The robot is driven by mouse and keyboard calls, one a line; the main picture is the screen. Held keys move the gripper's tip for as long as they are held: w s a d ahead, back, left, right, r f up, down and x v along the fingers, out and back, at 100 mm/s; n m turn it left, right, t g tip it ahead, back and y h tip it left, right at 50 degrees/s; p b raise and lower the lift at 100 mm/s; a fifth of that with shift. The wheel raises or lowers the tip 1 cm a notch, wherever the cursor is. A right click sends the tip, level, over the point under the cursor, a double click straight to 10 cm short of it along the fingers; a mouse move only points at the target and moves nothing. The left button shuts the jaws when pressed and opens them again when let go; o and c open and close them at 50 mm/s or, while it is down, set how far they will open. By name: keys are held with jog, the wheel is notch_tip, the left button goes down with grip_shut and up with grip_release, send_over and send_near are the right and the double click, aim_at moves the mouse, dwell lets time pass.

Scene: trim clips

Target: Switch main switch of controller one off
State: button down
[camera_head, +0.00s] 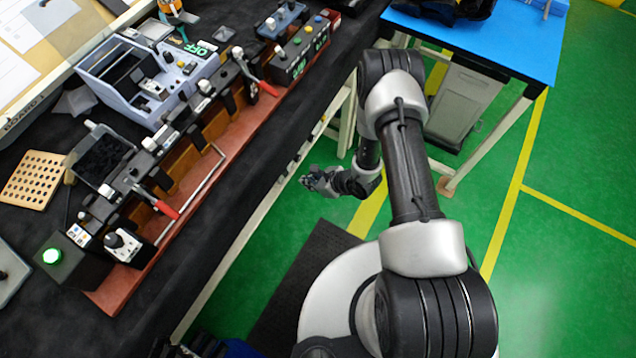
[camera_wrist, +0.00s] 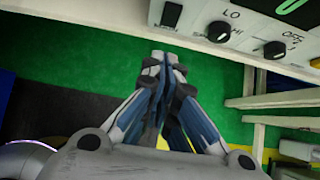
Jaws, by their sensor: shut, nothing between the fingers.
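My gripper (camera_head: 308,181) is shut and empty, out past the bench's front edge and over the green floor in the head view. In the wrist view its fingertips (camera_wrist: 165,60) are together, just below a pale panel (camera_wrist: 240,60) and apart from it. The panel carries a dark rocker-like switch (camera_wrist: 171,14), a black knob marked LO (camera_wrist: 219,31) and a black knob marked OFF (camera_wrist: 275,50). A green label is cut off at the top edge.
A blue table (camera_head: 490,45) stands behind. White shelf bars (camera_wrist: 285,98) lie right in the wrist view.

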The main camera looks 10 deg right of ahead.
aim_at(287, 175)
jog(key=shift+w+a+f+b, duration=0.2)
jog(key=shift+w+a+f, duration=0.1)
jog(key=shift+w+a, duration=0.3)
jog(key=shift+w+a+f+b, duration=0.15)
jog(key=shift+w+a+f, duration=0.25)
jog(key=shift+a, duration=0.35)
jog(key=shift+w+a+f+b, duration=0.2)
jog(key=shift+w+a, duration=0.4)
jog(key=shift+a, duration=0.05)
jog(key=shift+w+a+f+b, duration=0.2)
jog(key=shift+a+f+b, duration=0.05)
jog(key=shift+b, duration=0.2)
jog(key=shift+r, duration=0.1)
jog(key=shift+r+p, duration=0.5)
jog(key=shift+r, duration=0.35)
